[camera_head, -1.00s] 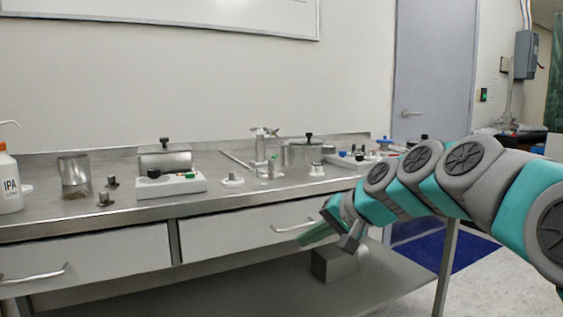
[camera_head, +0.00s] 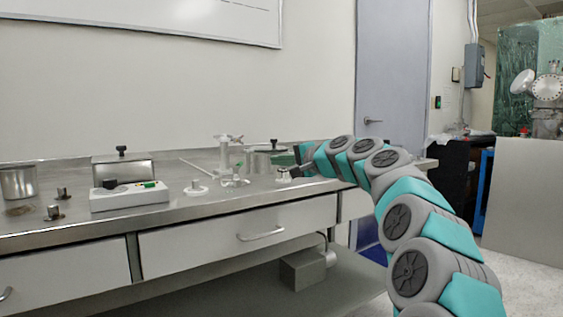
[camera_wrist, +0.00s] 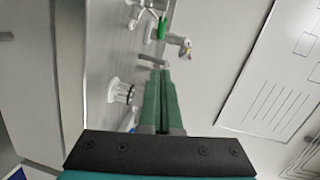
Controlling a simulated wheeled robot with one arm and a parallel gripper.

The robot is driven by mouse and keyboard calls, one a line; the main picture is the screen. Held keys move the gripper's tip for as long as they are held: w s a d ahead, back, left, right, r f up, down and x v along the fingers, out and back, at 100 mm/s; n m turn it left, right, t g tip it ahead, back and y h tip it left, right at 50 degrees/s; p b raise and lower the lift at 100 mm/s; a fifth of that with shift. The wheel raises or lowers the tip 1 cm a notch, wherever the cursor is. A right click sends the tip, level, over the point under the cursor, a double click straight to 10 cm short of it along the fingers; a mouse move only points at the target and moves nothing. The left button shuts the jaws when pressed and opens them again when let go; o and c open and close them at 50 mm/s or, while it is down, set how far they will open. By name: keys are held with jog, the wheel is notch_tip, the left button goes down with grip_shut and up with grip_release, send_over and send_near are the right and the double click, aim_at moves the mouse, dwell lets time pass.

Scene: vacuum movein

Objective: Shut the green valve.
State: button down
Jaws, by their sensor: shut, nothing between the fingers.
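In the wrist view a small bright green handle (camera_wrist: 162,28) stands among pale metal fittings on the bench, beyond my fingertips; I take it for the green valve. In the head view the upright metal fitting (camera_head: 226,156) stands at mid-bench, and its green part is too small to make out clearly. My gripper (camera_wrist: 160,72) has long green fingers, shut and empty, apart from the green handle. In the head view my gripper (camera_head: 281,160) is over the bench, right of the fitting, pointing left and partly hiding a metal pot (camera_head: 262,160).
A control box (camera_head: 130,196) with black and green parts sits left on the steel bench (camera_head: 185,212). A white round fitting (camera_head: 196,188) lies between box and upright fitting. A white-based fitting (camera_wrist: 117,90) lies left of my fingers in the wrist view. Drawers (camera_head: 240,230) front the bench.

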aim_at(238, 167)
jog(key=x, duration=0.6)
jog(key=shift+p, duration=0.3)
jog(key=a, duration=0.3)
jog(key=shift+w+f, duration=0.15)
jog(key=shift+f, duration=0.2)
jog(key=shift+a+f, duration=0.1)
jog(key=shift+a, duration=0.45)
jog(key=shift+d, duration=0.1)
